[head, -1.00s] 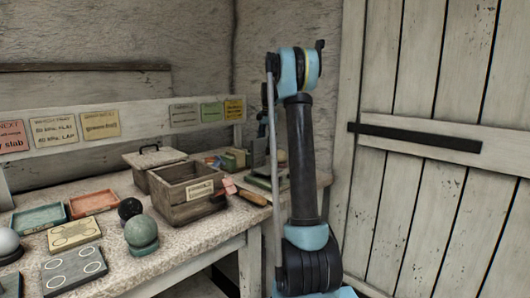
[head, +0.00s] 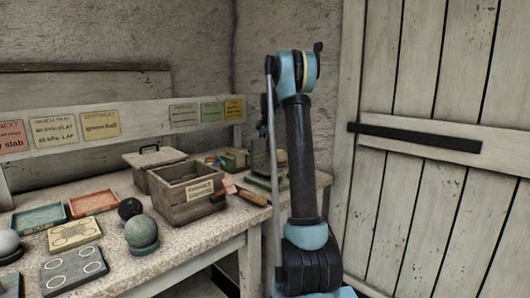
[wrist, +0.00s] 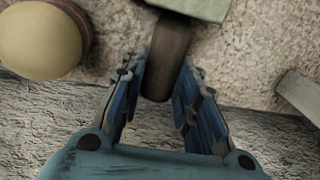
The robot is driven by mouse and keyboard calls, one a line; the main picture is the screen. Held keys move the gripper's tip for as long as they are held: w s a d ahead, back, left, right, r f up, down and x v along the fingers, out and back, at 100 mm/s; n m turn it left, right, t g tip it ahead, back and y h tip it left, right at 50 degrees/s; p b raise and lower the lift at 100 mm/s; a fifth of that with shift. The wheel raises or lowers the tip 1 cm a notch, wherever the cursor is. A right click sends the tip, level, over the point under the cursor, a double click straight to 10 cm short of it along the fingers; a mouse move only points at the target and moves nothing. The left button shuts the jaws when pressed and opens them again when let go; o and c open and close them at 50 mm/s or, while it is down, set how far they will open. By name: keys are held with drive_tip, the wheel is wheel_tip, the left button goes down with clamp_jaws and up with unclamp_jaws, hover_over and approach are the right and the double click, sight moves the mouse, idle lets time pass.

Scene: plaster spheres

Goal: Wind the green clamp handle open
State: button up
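In the wrist view a dark, round clamp handle (wrist: 165,58) runs down from a pale green block (wrist: 196,8) at the top edge. My gripper (wrist: 164,70) has its blue fingers on both sides of this handle, close against it near the tips, and appears shut on it. The handle's lower end tilts to the left between the fingers. In the head view the green clamp (head: 259,156) stands at the right end of the bench, partly behind my arm. My gripper is hidden there.
A cream sphere (wrist: 40,40) in a brown holder sits left of my fingers. A wooden box (head: 185,195), a trowel (head: 250,196) and a green sphere (head: 140,231) are on the bench (head: 195,238). A plank door (head: 430,210) stands to the right.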

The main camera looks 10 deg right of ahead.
drive_tip(key=shift+t+y, duration=0.3)
drive_tip(key=shift+s+d+t+y, duration=0.15)
drive_tip(key=shift+t+y, duration=0.2)
drive_tip(key=shift+t, duration=0.2)
drive_tip(key=shift+s+d+t+y, duration=0.1)
drive_tip(key=shift+t+y, duration=0.25)
drive_tip(key=shift+t, duration=0.2)
drive_tip(key=shift+s+f+t+y, duration=0.15)
drive_tip(key=shift+f+t+y, duration=0.05)
drive_tip(key=shift+t+y, duration=1.15)
drive_tip(key=shift+t, duration=0.35)
drive_tip(key=o, duration=1.1)
drive_tip(key=shift+c, duration=0.2)
drive_tip(key=v, duration=1.2)
